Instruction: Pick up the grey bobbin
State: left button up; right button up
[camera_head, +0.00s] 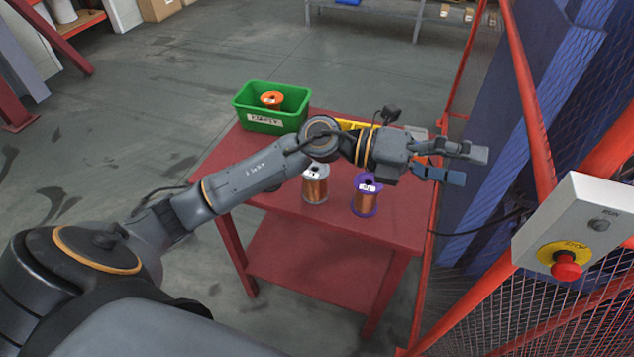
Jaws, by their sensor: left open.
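The grey bobbin (315,188), wound with copper wire, stands upright on the red table (390,228). The forearm of my left arm passes just behind and above it and may hide part of its top. My left gripper (475,166) is open and empty, past the table's right edge near the mesh fence, well to the right of the grey bobbin. A purple bobbin (364,199) with copper wire stands upright to the right of the grey one. My right gripper does not show.
A green bin (272,124) holding an orange bobbin (271,98) stands at the table's back left. A yellow item (352,125) lies partly hidden behind my arm. A red-framed mesh fence (525,90) and a control box with a red stop button (566,266) bound the right side.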

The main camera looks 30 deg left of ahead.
pick_arm(q)
jog(key=a+f+m+g+y, duration=0.3)
jog(key=a+f+m+y, duration=0.1)
jog(key=a+f+y, duration=0.2)
jog(key=n+y, duration=0.2)
jog(key=y, duration=0.9)
send_near(315, 171)
jog(key=shift+g, duration=0.3)
jog(key=f+p, duration=0.1)
jog(key=f, duration=0.1)
jog(key=f+p, duration=0.1)
jog(key=f, duration=0.2)
jog(key=f+p, duration=0.1)
jog(key=f, duration=0.2)
jog(key=shift+w+d+f, duration=0.1)
jog(key=shift+w+d, duration=0.3)
jog(key=shift+w+f, duration=0.1)
jog(key=shift+f, duration=0.4)
jog(key=c, duration=1.8)
jog(key=shift+r, duration=0.1)
grip_shut()
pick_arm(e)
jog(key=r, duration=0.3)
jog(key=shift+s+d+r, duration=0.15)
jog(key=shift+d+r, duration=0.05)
